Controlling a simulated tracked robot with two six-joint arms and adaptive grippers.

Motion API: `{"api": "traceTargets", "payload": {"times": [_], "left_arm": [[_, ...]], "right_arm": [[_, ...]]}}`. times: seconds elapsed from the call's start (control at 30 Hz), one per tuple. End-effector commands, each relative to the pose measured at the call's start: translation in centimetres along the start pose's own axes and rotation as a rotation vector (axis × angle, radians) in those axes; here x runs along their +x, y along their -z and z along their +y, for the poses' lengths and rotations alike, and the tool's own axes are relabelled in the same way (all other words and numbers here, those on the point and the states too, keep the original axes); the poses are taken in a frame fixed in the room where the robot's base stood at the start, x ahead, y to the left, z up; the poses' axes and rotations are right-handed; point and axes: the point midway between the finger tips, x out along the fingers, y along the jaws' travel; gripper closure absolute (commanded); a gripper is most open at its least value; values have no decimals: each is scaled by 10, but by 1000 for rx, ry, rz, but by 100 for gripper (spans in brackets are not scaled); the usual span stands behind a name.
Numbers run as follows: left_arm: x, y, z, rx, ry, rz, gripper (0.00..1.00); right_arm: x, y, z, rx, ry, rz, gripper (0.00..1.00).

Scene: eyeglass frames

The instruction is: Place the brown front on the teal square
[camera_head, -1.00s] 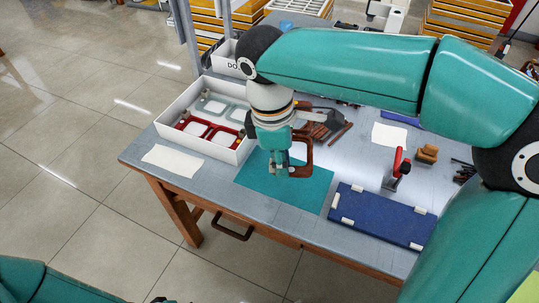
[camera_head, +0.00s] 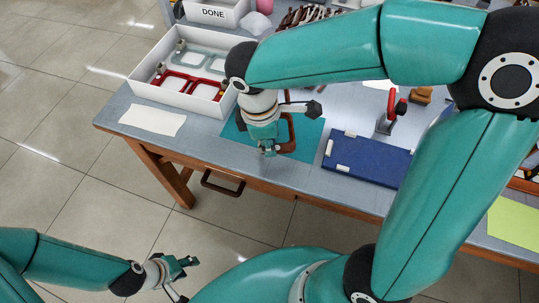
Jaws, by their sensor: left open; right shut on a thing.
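The teal square (camera_head: 311,141) lies flat on the grey table near its front edge. My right gripper (camera_head: 267,151) is over the teal square, pointing down and shut on the brown front (camera_head: 291,133). The brown front stands on edge beside the fingers, partly hidden by the gripper. I cannot tell whether it touches the square. My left gripper (camera_head: 187,278) is open and empty, low in front of the table and away from the objects.
A white tray (camera_head: 147,91) left of the square holds red and grey-green frames. A white cloth (camera_head: 152,120) lies before it. A blue padded board (camera_head: 368,160) and a red-handled tool (camera_head: 390,112) are to the right. A DONE bin (camera_head: 213,14) stands behind.

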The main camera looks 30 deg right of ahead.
Motion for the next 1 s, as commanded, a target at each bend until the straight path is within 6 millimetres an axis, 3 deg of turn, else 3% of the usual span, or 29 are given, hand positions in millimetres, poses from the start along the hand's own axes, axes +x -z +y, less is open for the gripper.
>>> {"api": "traceTargets", "payload": {"times": [0.5,0.87,0.9,1.0], "left_arm": [[10,0,-4,0,0,0,57],[12,0,-4,0,0,0,57],[12,0,-4,0,0,0,57],[11,0,-4,0,0,0,57]], "right_arm": [[54,7,-3,-2,-1,0,100],[58,8,-3,-1,-2,1,100],[57,8,-3,-1,-1,1,78],[57,8,-3,-1,-1,1,61]]}}
